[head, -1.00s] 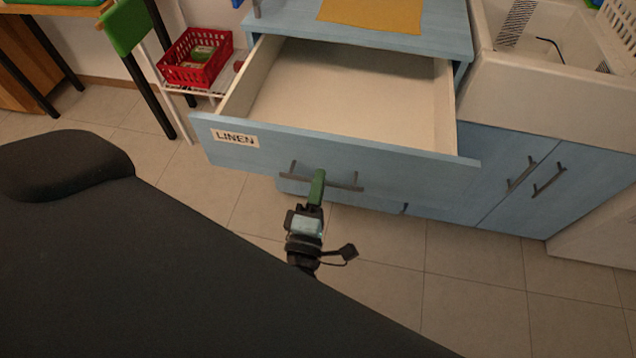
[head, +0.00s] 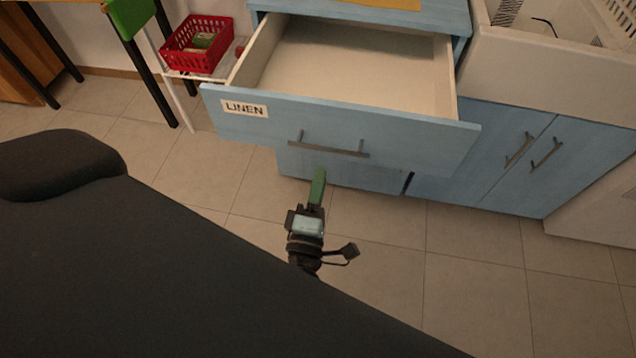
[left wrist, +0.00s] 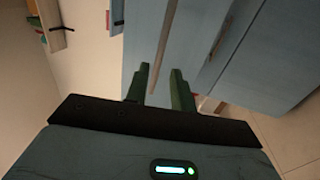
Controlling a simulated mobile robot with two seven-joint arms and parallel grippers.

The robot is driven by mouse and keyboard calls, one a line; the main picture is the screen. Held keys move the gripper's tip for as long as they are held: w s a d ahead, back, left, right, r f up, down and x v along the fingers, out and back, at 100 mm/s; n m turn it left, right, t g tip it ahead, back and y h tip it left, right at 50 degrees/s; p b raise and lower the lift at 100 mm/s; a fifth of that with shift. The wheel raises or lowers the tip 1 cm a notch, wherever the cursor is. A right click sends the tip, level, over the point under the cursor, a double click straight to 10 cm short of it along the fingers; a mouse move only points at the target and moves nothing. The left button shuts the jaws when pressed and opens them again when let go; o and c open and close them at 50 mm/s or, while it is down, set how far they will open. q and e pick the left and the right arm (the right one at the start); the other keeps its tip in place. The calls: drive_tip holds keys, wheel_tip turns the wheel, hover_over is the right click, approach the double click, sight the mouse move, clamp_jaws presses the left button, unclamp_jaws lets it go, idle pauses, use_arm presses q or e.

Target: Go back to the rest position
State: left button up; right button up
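My left gripper (head: 318,180) is in front of the blue cabinet, just below the handle (head: 328,147) of the pulled-out LINEN drawer (head: 400,139). In the head view there is a small gap between its green fingers and the handle. In the left wrist view the two fingers of my left gripper (left wrist: 160,70) stand apart, with nothing held. A grey handle bar (left wrist: 165,45) shows beyond them. My right gripper is in neither view.
The open drawer is empty where visible and juts out over the floor. A closed two-door cupboard (head: 560,170) is at the right under a white sink (head: 570,75). A red basket (head: 197,45) is on a white rack at the left. The tiled floor (head: 470,260) in front is clear.

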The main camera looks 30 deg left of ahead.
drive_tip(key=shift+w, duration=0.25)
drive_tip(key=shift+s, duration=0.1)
